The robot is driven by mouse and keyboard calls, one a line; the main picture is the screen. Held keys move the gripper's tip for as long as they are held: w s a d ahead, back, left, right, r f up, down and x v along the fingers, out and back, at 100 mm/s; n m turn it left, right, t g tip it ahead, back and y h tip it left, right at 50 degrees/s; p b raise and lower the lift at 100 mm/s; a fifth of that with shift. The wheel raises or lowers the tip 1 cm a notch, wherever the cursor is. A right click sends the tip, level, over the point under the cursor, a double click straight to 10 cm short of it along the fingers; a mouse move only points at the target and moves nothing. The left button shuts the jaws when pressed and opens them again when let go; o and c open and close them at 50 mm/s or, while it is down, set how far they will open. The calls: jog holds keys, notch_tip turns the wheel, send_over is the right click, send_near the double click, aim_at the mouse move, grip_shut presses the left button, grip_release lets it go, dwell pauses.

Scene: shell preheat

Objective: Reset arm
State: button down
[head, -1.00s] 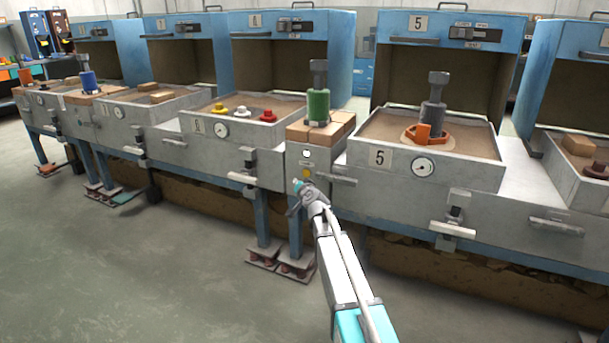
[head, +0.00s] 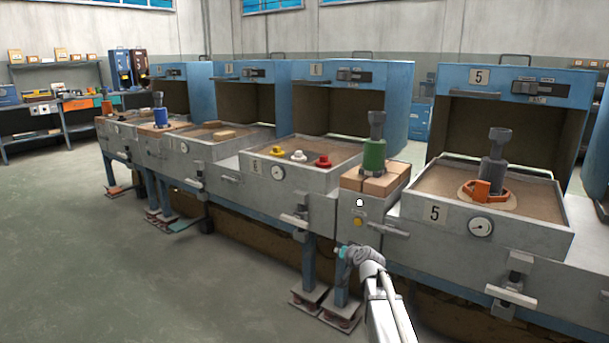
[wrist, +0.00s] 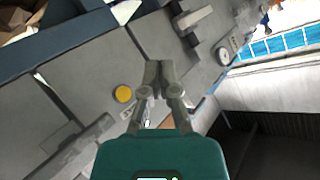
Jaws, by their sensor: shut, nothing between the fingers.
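My gripper (head: 346,251) is in front of the grey bench, low beside the narrow panel with a yellow button (head: 358,222) and a white button (head: 360,202). In the wrist view my gripper (wrist: 160,66) has its two fingers together, with nothing between them. The yellow button also shows there (wrist: 123,94), to the left of the fingers. My arm reaches up from the lower right of the head view. I cannot tell how far the fingertips are from the bench front.
A green cylinder (head: 374,155) stands on tan blocks (head: 375,185) above the panel. To its right is station 5's tray (head: 410,200) with an orange fixture (head: 484,192) and a gauge (head: 481,227). Red, white and yellow pieces lie in the tray left of the panel. Open grey floor (head: 120,270) lies at left.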

jog(key=s+d+n+g+h+p, duration=0.15)
jog(key=s+g+p, duration=0.4)
jog(key=s, duration=1.15)
jog(key=s+d+n+g+h+p, duration=0.1)
jog(key=s+d+g+h+p, duration=0.45)
jog(key=s, duration=1.25)
notch_tip(320, 180, up, 36)
jog(key=a+g+y+p, duration=0.1)
jog(key=a+y+p, duration=0.1)
jog(key=p, duration=3.3)
jog(key=shift+w+a, duration=0.15)
jog(key=shift+a, duration=0.2)
jog(key=shift+f, duration=0.1)
